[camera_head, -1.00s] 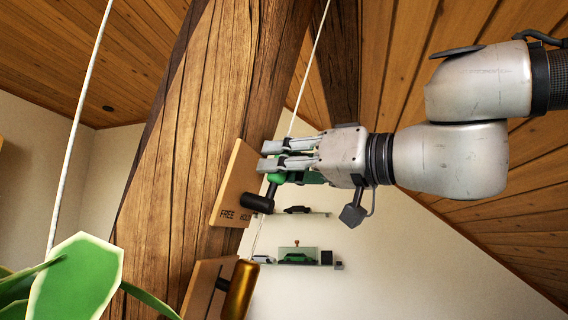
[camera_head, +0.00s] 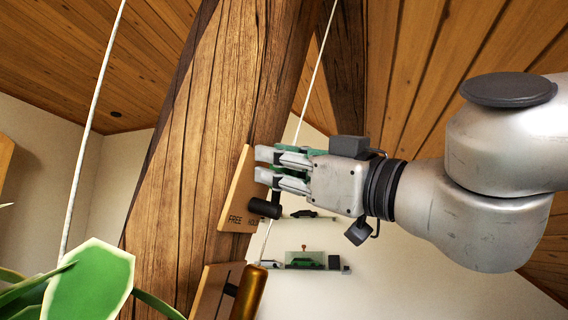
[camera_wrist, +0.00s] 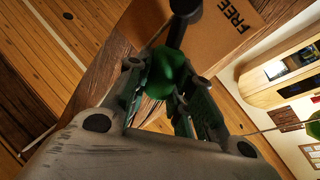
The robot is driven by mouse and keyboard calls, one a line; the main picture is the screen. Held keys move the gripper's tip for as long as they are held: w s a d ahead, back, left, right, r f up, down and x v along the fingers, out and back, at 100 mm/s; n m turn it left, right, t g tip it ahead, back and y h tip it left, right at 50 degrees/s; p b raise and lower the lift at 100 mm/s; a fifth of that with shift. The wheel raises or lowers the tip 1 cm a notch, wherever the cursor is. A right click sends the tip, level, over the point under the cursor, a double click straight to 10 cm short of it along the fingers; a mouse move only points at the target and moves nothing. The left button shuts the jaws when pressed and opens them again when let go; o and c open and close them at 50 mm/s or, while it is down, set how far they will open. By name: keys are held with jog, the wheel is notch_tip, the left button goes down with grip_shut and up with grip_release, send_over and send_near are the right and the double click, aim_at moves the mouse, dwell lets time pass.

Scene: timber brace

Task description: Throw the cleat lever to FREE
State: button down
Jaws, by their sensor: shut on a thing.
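The cleat is a wooden board (camera_head: 238,190) on the slanted timber, marked FREE at left and HOLD, partly covered, at right. A black cylindrical pivot (camera_head: 264,208) sticks out of it. The lever's short dark shaft rises from this pivot towards my gripper (camera_head: 268,167). In the wrist view, the lever's green knob (camera_wrist: 168,72) sits between the fingers of my gripper (camera_wrist: 165,85), which is shut on it. The dark shaft (camera_wrist: 177,35) runs from the knob to the pivot, and FREE shows at its right. In the head view the fingers mostly hide the knob.
The timber post (camera_head: 190,130) stands close behind the board. A second board (camera_head: 208,290) with a brass-coloured cylinder (camera_head: 246,290) is below. White ropes (camera_head: 95,120) hang at left and behind my gripper. A green plant (camera_head: 90,285) fills the lower left. Shelves are on the far wall.

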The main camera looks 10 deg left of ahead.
jog(key=shift+s+a+f+n+y, duration=0.1)
jog(key=shift+s+f+n+y, duration=0.25)
jog(key=shift+n, duration=0.45)
jog(key=c, duration=1.2)
grip_release()
jog(key=shift+s, duration=0.1)
jog(key=shift+s+d+f, duration=0.1)
jog(key=shift+s+d, duration=0.05)
jog(key=shift+d, duration=0.3)
jog(key=v, duration=1.1)
